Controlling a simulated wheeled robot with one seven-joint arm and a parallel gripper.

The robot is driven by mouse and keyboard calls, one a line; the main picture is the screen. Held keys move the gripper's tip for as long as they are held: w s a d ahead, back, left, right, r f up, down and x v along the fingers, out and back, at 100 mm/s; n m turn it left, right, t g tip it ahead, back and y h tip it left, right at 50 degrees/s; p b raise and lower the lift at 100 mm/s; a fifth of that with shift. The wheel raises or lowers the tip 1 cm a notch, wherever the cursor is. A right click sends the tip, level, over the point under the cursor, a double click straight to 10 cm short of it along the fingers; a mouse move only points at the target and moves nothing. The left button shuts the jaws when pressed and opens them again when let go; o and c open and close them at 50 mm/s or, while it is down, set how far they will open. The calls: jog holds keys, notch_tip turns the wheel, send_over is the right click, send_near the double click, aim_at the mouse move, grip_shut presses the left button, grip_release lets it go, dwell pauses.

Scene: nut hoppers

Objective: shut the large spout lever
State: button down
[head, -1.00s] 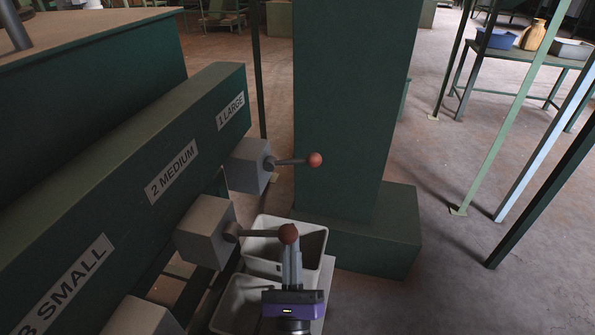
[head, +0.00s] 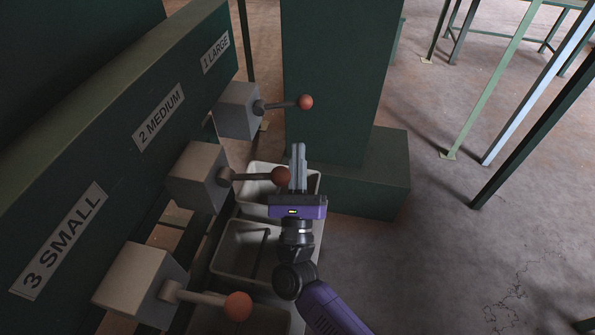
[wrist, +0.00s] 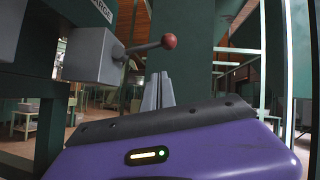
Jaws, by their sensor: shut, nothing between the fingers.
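The large spout lever (head: 283,104) is a dark rod with a red-brown ball. It sticks out to the right from a grey box (head: 238,110) under the "1 LARGE" label (head: 215,53). In the wrist view the lever (wrist: 146,46) points right and slightly up, with its ball (wrist: 169,41) above my fingertips. My gripper (head: 298,150) is shut and empty. In the head view its fingers point towards the large lever's ball, with a gap between. The ball of the medium lever (head: 255,176) is just left of my fingers; I cannot tell whether they touch.
The small lever (head: 205,298) sticks out nearest me at lower left. Pale bins (head: 246,272) stand below the spouts. A green column with a wide base (head: 365,180) stands behind the large lever. The floor (head: 440,250) on the right is open up to the green and white posts.

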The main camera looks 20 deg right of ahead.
aim_at(295, 104)
jog(key=w+r+p, duration=0.1)
jog(key=w+r, duration=0.3)
jog(key=r, duration=0.1)
jog(key=shift+d+r, duration=0.3)
jog(key=shift+d, duration=0.1)
jog(key=shift+r+b, duration=0.35)
jog(key=shift+r, duration=0.7)
jog(key=shift+d, duration=0.1)
jog(key=shift+f, duration=0.1)
